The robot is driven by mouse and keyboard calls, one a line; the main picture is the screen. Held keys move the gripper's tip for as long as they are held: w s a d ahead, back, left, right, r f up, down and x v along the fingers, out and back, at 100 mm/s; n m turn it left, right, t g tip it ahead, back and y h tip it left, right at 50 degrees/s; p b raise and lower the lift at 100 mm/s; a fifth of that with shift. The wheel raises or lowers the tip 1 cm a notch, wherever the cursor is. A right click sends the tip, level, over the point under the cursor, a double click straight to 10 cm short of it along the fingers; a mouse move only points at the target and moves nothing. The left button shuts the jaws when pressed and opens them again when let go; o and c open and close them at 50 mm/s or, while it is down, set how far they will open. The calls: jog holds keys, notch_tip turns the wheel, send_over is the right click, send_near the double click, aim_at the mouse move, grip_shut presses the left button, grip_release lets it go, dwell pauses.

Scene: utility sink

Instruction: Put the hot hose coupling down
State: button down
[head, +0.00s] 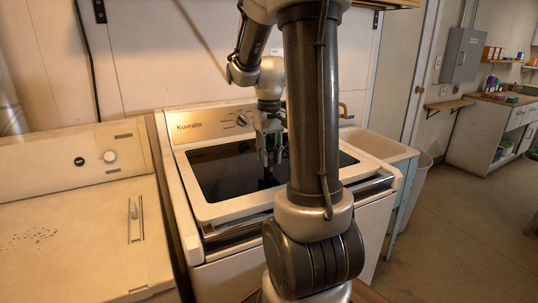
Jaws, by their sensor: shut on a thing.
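My gripper (270,158) hangs down over the dark glass lid of the washer (220,172), just left of my own arm link. It is shut on a small dark thing, taken to be the hot hose coupling. The coupling's shape and colour are too small and dark to make out against the lid. I cannot tell whether it touches the glass. Part of the lid is hidden behind my arm.
A white appliance (85,230) stands left of the washer. A counter (510,100) stands at the far right; the floor between is clear.

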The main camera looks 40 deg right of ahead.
aim_at(269, 150)
jog(key=shift+f, duration=0.15)
jog(key=c, duration=1.1)
grip_release()
jog(key=shift+c, duration=0.2)
notch_tip(269, 150, up, 12)
jog(key=s+a+f+n+t, duration=0.2)
jog(key=s+a+n+t, duration=0.1)
jog(key=s+a, duration=1)
jog(key=shift+s+a+f+t, duration=0.25)
jog(key=shift+a+f+t, duration=0.15)
jog(key=shift+t, duration=0.3)
